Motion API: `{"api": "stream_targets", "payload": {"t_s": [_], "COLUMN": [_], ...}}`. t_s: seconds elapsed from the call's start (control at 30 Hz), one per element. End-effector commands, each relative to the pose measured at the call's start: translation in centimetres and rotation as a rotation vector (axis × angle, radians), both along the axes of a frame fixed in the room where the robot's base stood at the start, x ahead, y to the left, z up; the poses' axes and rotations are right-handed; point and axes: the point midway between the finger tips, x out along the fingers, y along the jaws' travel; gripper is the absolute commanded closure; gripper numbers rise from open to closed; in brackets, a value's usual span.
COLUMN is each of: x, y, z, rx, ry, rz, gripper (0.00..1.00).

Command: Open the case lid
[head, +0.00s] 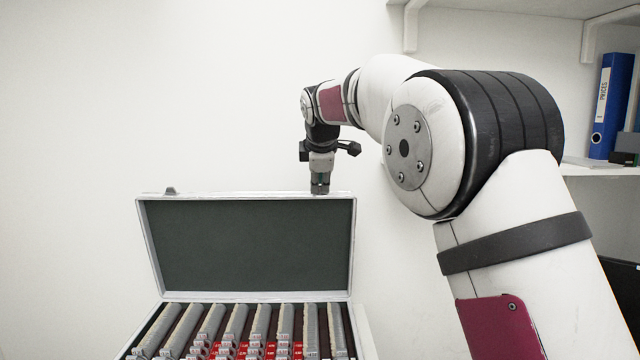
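The case (360,335) stands at the bottom of the head view, cut off by the lower edge. Its lid (250,245) is raised, standing about upright behind the case, with a silver frame and a dark green lining. My gripper (320,188) points down at the top edge of the lid, near its right corner. The gripper's tip meets or overlaps the lid's edge in the picture; I cannot tell whether they touch. The fingers are too small to tell if they are open or shut.
Inside the case are rows of grey, slotted holders (235,322) with red labelled pieces between them. A white wall is behind. At the right, a shelf (600,170) holds a blue binder (610,105). My arm fills much of the right side.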

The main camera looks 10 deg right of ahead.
Motion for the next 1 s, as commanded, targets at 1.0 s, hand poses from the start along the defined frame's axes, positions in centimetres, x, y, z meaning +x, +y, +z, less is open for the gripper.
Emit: {"api": "stream_targets", "payload": {"t_s": [1.0], "x": [-7.4], "y": [0.6], "z": [8.4], "rx": [0.0], "ry": [-0.003], "rz": [-0.001], "gripper": [0.85]}}
